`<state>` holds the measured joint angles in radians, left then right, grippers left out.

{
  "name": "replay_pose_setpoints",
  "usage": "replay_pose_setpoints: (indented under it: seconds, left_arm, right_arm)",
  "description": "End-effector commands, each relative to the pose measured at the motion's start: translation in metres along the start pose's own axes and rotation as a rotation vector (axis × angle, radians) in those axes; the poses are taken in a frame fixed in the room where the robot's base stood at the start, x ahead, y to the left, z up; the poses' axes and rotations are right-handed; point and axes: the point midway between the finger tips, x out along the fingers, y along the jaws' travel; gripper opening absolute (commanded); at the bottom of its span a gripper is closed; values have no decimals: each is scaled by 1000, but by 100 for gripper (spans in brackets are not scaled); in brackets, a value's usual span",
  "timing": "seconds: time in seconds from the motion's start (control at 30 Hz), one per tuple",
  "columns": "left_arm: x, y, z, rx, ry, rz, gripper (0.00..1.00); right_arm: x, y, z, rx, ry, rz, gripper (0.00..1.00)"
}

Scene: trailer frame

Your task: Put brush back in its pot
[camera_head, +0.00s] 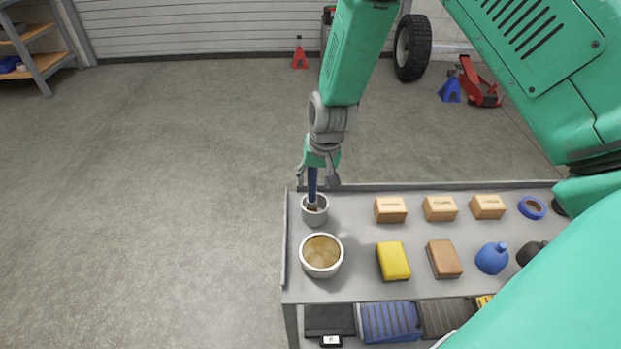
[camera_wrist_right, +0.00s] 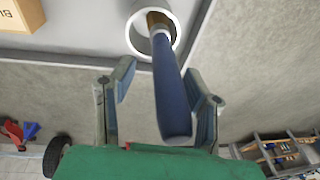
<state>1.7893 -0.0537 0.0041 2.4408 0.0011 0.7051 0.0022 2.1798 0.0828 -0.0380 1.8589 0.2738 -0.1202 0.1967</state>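The brush has a blue handle (camera_head: 312,182) and stands near upright with its lower end inside the small grey-white pot (camera_head: 315,216) at the table's far left corner. In the right wrist view, the brush (camera_wrist_right: 172,95) runs from the round pot mouth (camera_wrist_right: 139,38) toward the camera, its brown end inside the rim. My right gripper (camera_head: 317,179) is above the pot with its fingers spread on either side of the handle. In the wrist view, the right gripper (camera_wrist_right: 160,95) is open, with a clear gap between the left finger and the handle. My left gripper is not in view.
A larger pot (camera_head: 339,262) of brownish contents stands just in front of the small pot. Cardboard boxes (camera_head: 440,208), a yellow sponge (camera_head: 393,261), a brown block (camera_head: 444,259) and a blue bottle (camera_head: 491,259) stand to the right on the grey table (camera_head: 365,285). The floor to the left is clear.

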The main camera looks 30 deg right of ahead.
Motion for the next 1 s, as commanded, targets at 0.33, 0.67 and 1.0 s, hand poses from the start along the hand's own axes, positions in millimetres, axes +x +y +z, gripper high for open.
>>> replay_pose_setpoints:
  seconds: [0.33,0.67,1.0]
  left_arm:
    - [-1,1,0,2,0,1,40]
    - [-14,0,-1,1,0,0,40]
    - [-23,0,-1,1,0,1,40]
  right_arm:
    - [-6,-5,1,-2,3,6,42]
    - [-69,-4,0,-1,5,2,42]
    - [-121,-3,0,0,2,3,42]
